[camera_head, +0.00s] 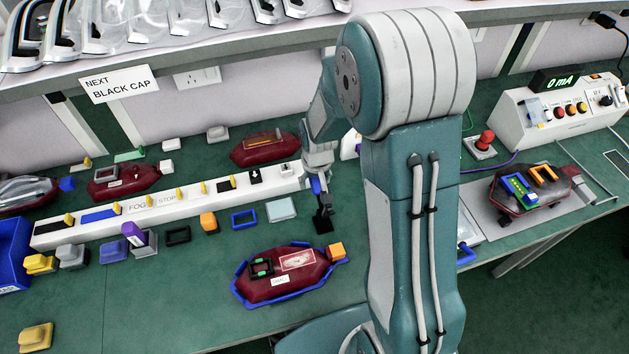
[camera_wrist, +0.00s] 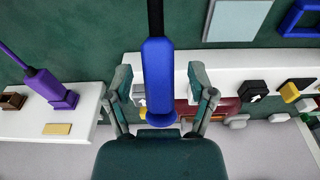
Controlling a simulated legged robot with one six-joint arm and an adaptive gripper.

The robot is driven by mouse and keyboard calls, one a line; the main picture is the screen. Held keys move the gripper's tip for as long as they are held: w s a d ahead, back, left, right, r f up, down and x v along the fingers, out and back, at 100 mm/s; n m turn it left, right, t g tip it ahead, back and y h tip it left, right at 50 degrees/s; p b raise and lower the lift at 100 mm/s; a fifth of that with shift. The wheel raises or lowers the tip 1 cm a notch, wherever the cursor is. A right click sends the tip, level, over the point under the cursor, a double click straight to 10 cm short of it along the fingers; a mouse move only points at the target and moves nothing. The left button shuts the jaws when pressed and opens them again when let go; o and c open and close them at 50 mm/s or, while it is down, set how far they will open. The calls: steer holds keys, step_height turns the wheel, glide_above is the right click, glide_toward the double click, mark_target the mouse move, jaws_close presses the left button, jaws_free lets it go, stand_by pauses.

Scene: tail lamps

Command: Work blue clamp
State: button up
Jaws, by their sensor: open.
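A blue clamp handle (camera_head: 316,186) on a dark rod stands upright over a black base on the bench, at the right end of the white rail. In the wrist view the blue handle (camera_wrist: 158,78) lies between my two fingers, with a gap on both sides. My gripper (camera_head: 318,163) is above it in the head view, and its fingers (camera_wrist: 162,80) are open in the wrist view. The lower clamp is partly hidden. Another blue handle (camera_head: 465,254) shows low down to the right of my arm, its mount partly hidden.
A maroon lamp (camera_head: 288,283) in a blue cradle lies in front. The white rail (camera_head: 150,207) with small parts runs left. A grey plate with a lamp (camera_head: 535,190) and a white test box (camera_head: 555,110) are at right. A shelf edge (camera_head: 200,60) is behind.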

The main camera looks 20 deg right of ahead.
mark_target(316, 185)
step_height(316, 185, up, 11)
steer(key=s, duration=0.1)
steer(key=shift+s+r, duration=0.15)
steer(key=shift+s, duration=0.05)
stand_by(0.5)
